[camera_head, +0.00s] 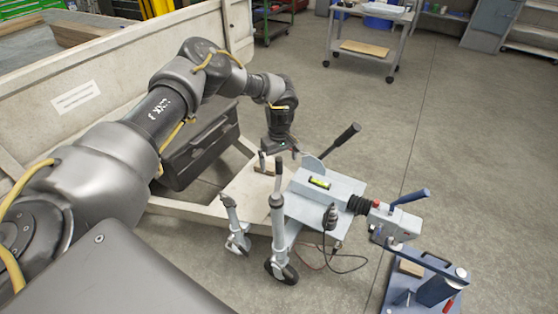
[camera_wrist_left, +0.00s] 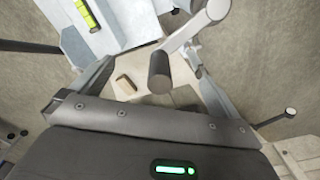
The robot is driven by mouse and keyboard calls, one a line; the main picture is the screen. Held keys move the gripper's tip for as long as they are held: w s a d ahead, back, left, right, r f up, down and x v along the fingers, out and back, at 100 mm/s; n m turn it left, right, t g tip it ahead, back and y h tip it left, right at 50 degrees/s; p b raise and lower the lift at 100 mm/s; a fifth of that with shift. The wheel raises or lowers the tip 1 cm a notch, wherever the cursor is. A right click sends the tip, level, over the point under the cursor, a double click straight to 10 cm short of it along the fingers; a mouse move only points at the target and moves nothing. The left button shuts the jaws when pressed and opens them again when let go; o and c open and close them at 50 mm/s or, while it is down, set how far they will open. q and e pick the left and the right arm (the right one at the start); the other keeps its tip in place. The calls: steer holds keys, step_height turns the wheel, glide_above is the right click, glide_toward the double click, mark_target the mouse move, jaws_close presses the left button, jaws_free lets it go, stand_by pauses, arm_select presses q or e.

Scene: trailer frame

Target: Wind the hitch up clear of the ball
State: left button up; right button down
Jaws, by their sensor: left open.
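The grey hitch (camera_head: 400,222) with a blue lever sits at the right end of the drawbar, above a blue stand (camera_head: 440,290). The ball is not clearly visible. Two jockey wheel legs, a left one (camera_head: 231,215) and a right one (camera_head: 279,225), stand beside the drawbar. My left gripper (camera_head: 281,151) is over the top of the legs. In the left wrist view its fingers are open, with the dark grip of a crank (camera_wrist_left: 159,72) showing between them. I cannot tell whether they touch it. My right gripper is out of view.
A level with a yellow vial (camera_head: 319,183) lies on the grey drawbar plate (camera_head: 300,203). A black lever (camera_head: 345,135) rises behind it. Cables (camera_head: 345,262) hang below. The pale trailer side (camera_head: 120,65) is at left. Open floor (camera_head: 470,140) lies to the right.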

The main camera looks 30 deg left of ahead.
arm_select(q)
step_height(320, 180, up, 6)
steer(key=p, duration=0.3)
steer(key=shift+p, duration=0.4)
steer(key=shift+f, duration=0.1)
